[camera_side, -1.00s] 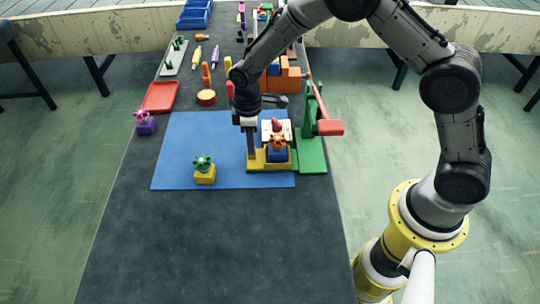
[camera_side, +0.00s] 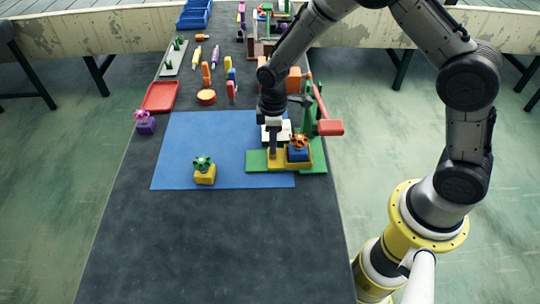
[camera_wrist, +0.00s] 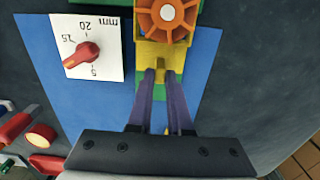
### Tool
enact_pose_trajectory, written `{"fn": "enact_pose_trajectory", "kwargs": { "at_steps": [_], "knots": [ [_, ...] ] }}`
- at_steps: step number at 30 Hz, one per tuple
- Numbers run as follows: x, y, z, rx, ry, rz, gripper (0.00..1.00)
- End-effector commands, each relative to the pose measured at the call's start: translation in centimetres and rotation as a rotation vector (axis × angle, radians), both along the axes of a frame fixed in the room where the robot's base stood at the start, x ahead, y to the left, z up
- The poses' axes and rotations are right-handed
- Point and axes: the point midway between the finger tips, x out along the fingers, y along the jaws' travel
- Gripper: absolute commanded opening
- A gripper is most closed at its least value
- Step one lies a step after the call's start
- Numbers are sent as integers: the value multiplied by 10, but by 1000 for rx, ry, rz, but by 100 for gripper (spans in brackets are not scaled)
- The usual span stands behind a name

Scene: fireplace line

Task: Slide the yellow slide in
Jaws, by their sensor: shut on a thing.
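The yellow slide (camera_side: 304,164) sits on the green base (camera_side: 257,161), toward its right end. It carries a blue block with an orange wheel-shaped piece (camera_side: 299,142) on top. My gripper (camera_side: 274,156) points down at the slide's left end. In the wrist view my fingertips (camera_wrist: 160,76) are shut on the end of the yellow slide (camera_wrist: 158,54), and the orange wheel (camera_wrist: 168,14) is just beyond them. A green upright with a red lever (camera_side: 329,127) stands behind the base's right end.
A white dial card with a red pointer (camera_wrist: 88,52) lies beside the slide. A yellow block with a green wheel (camera_side: 204,173) stands on the blue mat (camera_side: 190,140). A purple block (camera_side: 146,125) and red tray (camera_side: 160,97) are at left. The front table is clear.

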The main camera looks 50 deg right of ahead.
Motion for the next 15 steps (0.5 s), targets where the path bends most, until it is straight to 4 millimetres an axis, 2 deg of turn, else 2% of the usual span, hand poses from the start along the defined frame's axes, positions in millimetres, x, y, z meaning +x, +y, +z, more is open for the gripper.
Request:
{"fn": "enact_pose_trajectory", "kwargs": {
  "at_steps": [5,15],
  "knots": [
    [-8,-9,1,0,0,-1,0],
    [-10,-11,1,-1,2,-1,0]
  ]
}}
